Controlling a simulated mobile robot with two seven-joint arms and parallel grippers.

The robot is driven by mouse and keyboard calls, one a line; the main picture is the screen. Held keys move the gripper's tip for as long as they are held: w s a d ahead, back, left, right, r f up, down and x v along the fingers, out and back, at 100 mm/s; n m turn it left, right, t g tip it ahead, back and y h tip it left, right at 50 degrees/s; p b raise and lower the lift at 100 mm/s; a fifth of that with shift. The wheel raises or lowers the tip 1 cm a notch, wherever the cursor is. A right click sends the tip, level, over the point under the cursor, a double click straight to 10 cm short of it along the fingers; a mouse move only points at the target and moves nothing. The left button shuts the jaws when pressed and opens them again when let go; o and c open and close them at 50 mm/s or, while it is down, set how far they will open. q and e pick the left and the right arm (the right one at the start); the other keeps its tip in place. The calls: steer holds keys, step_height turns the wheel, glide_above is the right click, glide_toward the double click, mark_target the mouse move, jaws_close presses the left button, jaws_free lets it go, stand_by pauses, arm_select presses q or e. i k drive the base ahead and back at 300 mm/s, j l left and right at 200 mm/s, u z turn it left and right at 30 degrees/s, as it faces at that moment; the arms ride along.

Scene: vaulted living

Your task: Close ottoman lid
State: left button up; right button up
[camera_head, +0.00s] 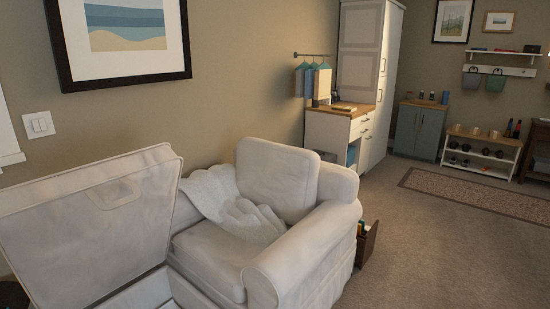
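The ottoman lid (95,225) is a large off-white padded panel at the left of the head view. It stands raised and tilted back, with its underside and a small pale patch showing. The ottoman base (142,294) shows below it at the bottom edge, open at the top; most of its inside is out of the frame. Neither of my grippers is in view.
A white armchair (285,245) with a throw blanket (240,210) stands right beside the ottoman. A small brown box (367,243) sits on the floor beyond its arm. Carpet (440,260) is clear at the right. A wall with a framed picture (122,30) is behind.

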mark_target(73, 239)
steer(key=k, duration=0.35)
steer(key=k+z, duration=0.15)
steer(key=z, duration=0.35)
steer(key=k+z, duration=0.15)
steer(key=z, duration=0.3)
steer(key=j+z, duration=0.15)
steer(key=j, duration=0.25)
steer(key=k+j+z, duration=0.1)
steer(key=j, duration=0.3)
steer(key=k+j, duration=0.1)
steer(key=j, duration=1.15)
steer(key=k+j, duration=0.15)
steer(key=j, duration=0.5)
steer(key=k+j, duration=0.1)
steer(key=j, duration=0.5)
steer(key=k+j, duration=0.1)
steer(key=j, duration=1.2)
steer(key=k+j, duration=0.15)
steer(key=j, duration=0.45)
